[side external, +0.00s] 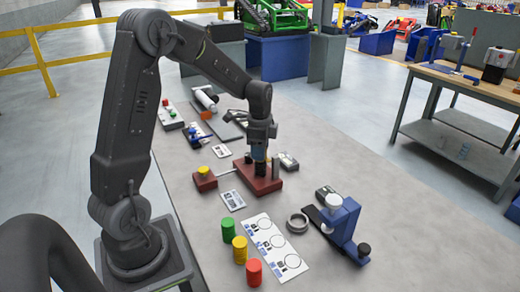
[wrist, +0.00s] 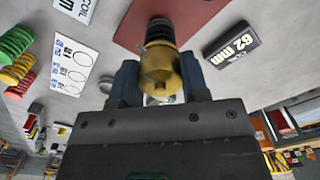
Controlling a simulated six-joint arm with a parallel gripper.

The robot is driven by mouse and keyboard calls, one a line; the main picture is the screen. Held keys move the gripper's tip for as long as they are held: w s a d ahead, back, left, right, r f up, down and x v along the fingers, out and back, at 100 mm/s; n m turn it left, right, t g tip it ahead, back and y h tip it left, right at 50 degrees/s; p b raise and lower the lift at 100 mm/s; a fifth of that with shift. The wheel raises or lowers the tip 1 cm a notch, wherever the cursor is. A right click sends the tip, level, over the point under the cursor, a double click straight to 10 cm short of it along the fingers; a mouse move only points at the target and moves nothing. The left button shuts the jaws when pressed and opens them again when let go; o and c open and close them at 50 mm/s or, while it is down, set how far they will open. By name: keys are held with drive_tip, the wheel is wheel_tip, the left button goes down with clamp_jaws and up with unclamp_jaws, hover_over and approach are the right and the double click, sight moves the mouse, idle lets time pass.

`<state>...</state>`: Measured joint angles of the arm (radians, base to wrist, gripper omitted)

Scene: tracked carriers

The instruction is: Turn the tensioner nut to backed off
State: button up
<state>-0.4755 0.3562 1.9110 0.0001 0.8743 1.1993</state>
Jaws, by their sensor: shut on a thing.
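In the wrist view a brass-coloured nut (wrist: 159,72) sits on a dark threaded rod (wrist: 159,30) that rises from a red base plate (wrist: 200,15). My gripper (wrist: 160,80) has one finger on each side of the nut and is shut on it. In the side external view my gripper (side external: 259,153) points straight down over the red base (side external: 268,187) on the bench, and its fingers hide the nut. The nut's turned position cannot be told.
A small red block with a yellow knob (side external: 203,172) stands left of the base. A grey ring (side external: 297,222) and a blue fixture (side external: 341,222) are at the right.

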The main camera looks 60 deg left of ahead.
drive_tip(key=shift+n, duration=0.5)
drive_tip(key=o, duration=0.9)
wheel_tip(320, 180, up, 14)
drive_tip(key=shift+f, duration=0.1)
drive_tip(key=shift+d, duration=0.1)
